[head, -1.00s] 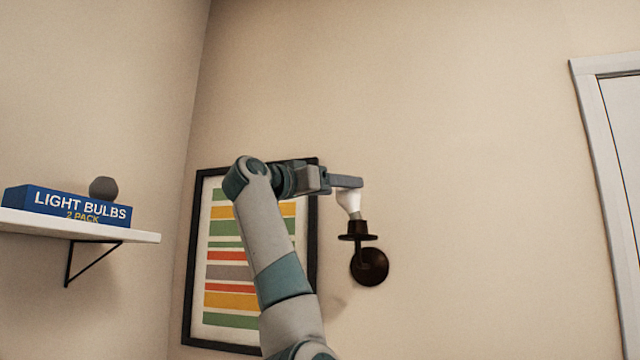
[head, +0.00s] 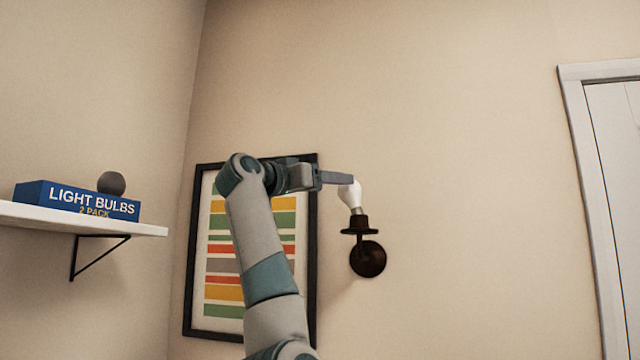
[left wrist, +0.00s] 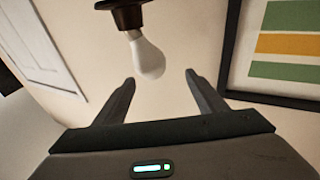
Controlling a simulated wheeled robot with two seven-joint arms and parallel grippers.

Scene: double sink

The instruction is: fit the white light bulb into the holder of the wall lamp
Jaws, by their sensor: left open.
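The white light bulb (head: 351,196) stands in the holder of the dark wall lamp (head: 368,259), tilted a little to the left, with its metal base partly showing above the holder. In the left wrist view the bulb (left wrist: 148,58) hangs from the dark holder (left wrist: 128,16) because that view is turned over. My left gripper (head: 345,179) is open, its fingertips at the upper left of the bulb. In the left wrist view my left gripper (left wrist: 160,78) has its fingers apart, with the bulb's round end beyond and between them. My right gripper is not in view.
A framed striped picture (head: 312,250) hangs behind my left arm. A white shelf (head: 80,218) on the left wall holds a blue light bulb box (head: 85,201) and a grey round object (head: 111,183). A white door frame (head: 590,200) is at the right. The wall above the lamp is clear.

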